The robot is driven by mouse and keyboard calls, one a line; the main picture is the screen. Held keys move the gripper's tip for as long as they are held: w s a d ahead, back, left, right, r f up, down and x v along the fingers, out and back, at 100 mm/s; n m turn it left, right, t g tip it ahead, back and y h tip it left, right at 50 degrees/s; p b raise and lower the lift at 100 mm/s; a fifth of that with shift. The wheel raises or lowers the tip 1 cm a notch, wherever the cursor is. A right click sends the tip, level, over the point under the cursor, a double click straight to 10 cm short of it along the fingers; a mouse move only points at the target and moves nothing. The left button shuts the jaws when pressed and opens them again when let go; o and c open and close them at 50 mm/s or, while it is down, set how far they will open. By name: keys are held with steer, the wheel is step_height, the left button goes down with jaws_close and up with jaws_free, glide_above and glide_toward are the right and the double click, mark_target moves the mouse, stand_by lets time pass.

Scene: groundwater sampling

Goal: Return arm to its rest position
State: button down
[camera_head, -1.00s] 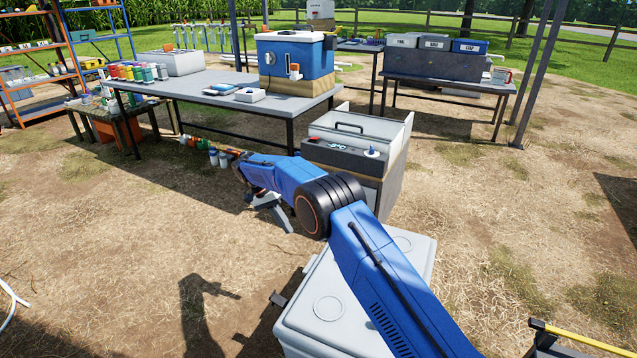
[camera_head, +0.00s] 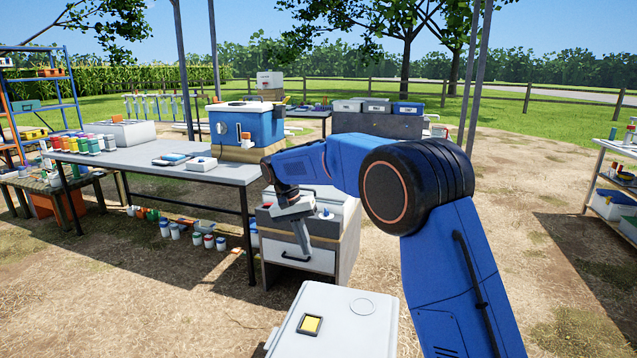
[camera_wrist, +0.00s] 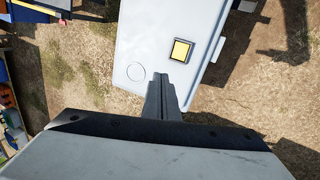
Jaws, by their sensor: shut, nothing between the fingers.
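My blue arm rises at the right of the head view and bends over to the left at a black elbow joint. My gripper (camera_head: 303,238) hangs at the arm's end, pointing down, in front of the grey cooler cabinet (camera_head: 333,262). In the wrist view my gripper (camera_wrist: 163,82) shows its fingers together, shut and empty. Below it in that view is a pale grey box top (camera_wrist: 140,45) with a round mark and a small yellow square pad (camera_wrist: 181,51). The fingers appear above the box; the gap cannot be judged.
A grey table (camera_head: 190,170) with a blue-and-white cooler (camera_head: 247,127) and coloured bottles stands behind left. Several bottles stand on the ground below it. The pale box (camera_head: 345,325) is close in front. A shelf rack (camera_head: 590,175) stands far right. Bare ground lies between them.

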steer(key=s+d+r+t+y, duration=0.1)
steer(key=s+d+r, duration=0.3)
steer(key=s+d, duration=0.25)
steer(key=s+d+r+n+y, duration=0.1)
steer(key=s+d+r, duration=0.3)
steer(key=s+d, duration=0.3)
steer(key=s+d+r+t, duration=0.1)
steer(key=s+d+r, duration=0.3)
steer(key=d, duration=0.5)
steer(key=s+d+f+t, duration=0.2)
steer(key=s+d+f, duration=0.2)
steer(key=s, duration=0.9)
steer(key=s+d+f+n+t+y, duration=0.1)
steer(key=s+d+f, duration=0.4)
steer(key=s, duration=0.8)
steer(key=shift+s+d+t, duration=0.35)
steer(key=shift+d+t, duration=0.05)
steer(key=shift+d, duration=0.4)
